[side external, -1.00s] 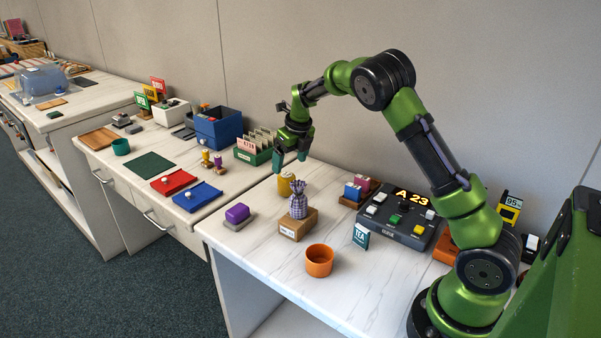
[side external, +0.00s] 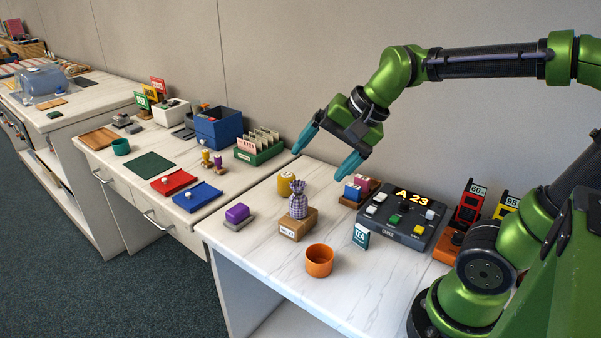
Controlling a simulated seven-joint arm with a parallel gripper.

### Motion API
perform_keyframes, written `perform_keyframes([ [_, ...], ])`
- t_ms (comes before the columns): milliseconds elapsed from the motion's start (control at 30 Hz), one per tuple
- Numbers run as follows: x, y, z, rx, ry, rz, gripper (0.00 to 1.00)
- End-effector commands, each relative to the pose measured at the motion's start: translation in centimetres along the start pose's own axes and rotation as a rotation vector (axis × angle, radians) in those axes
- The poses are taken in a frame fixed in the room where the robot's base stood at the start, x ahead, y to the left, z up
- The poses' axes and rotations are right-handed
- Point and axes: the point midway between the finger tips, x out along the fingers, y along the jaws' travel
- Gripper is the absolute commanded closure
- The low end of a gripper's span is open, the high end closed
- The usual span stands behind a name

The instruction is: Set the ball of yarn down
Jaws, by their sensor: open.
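I cannot make out a ball of yarn for certain in this view. My gripper (side external: 322,162) is open, its two teal fingers spread wide, with nothing between them. It hangs above the back of the near white counter (side external: 350,298), apart from the things below. Beneath and left of it is a yellow rounded object (side external: 286,184), partly hidden by a purple checked tied sack (side external: 298,204). The sack stands upright on a small labelled cardboard box (side external: 298,226).
An orange cup (side external: 319,262) and a purple block on a grey base (side external: 237,215) stand nearby. A button console (side external: 399,220) and a colored-block holder (side external: 357,189) are to the right. A green card rack (side external: 259,152) stands at left. The counter's front is clear.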

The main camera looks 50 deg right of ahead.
Motion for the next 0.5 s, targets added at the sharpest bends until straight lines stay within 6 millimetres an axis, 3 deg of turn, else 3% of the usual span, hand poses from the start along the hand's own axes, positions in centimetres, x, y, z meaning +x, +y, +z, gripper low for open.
perform_keyframes([
  [100,-1.2,2.2,3.2,-0.361,0.033,-0.027,0.13],
  [200,-1.5,3.5,4.7,-0.563,0.059,-0.03,0.13],
  [333,-1.6,4.4,5.5,-0.69,0.076,-0.027,0.13],
  [500,-1.5,4.5,5.5,-0.708,0.076,-0.025,0.13],
])
